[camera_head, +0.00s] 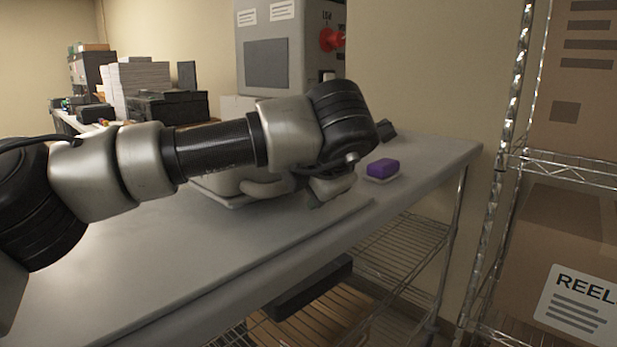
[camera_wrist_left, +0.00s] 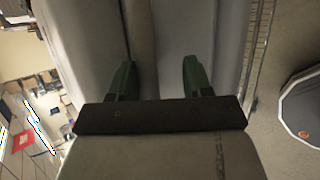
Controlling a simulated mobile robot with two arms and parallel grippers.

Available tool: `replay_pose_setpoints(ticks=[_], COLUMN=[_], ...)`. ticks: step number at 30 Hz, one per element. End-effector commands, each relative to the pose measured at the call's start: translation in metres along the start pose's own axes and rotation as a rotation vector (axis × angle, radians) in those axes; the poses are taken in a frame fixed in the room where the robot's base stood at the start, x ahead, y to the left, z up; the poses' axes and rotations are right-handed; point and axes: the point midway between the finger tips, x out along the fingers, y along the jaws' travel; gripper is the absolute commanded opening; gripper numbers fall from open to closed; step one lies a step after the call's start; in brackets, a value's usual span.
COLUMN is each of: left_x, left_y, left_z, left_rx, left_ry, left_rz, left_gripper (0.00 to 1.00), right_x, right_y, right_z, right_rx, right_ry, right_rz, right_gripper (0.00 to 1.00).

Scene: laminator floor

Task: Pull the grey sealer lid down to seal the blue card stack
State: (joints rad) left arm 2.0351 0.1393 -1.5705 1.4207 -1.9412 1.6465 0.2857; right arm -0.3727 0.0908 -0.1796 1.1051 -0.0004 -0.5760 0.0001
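A pale grey sealer (camera_head: 226,190) sits on the table, mostly hidden behind my left arm in the head view. Its rounded front part shows below the arm; I cannot tell how far its lid is raised. I see no blue card stack. My left gripper (camera_head: 322,195) is at the sealer's right side in the head view, its fingers barely visible. In the left wrist view, the green fingertips of my left gripper (camera_wrist_left: 160,75) are apart with grey surfaces beyond them and nothing clearly held. My right gripper is not in view.
A purple block (camera_head: 382,168) lies on a pale pad at the right of the grey table (camera_head: 120,270). A grey control box with a red knob (camera_head: 290,45) stands behind. A wire rack with cartons (camera_head: 575,230) is at right. The front left tabletop is clear.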

Motion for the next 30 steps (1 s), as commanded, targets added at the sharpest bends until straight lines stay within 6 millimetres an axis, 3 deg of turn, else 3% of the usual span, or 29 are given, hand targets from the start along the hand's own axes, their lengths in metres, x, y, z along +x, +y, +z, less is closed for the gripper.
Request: replay_pose_setpoints(ticks=[13,24,30], left_x=[-0.008,-0.077,-0.103], left_y=[0.004,0.002,0.002], left_z=[0.001,0.001,0.001], left_rx=[-0.003,-0.001,-0.002], left_ry=[-0.006,-0.006,-0.004], left_rz=[0.004,0.004,0.002], left_gripper=[0.47,0.47,0.47], right_x=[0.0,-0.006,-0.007], right_y=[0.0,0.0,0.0], right_z=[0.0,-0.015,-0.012], right_rx=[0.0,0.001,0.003], right_ry=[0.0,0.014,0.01], right_rz=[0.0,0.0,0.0], right_gripper=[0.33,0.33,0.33])
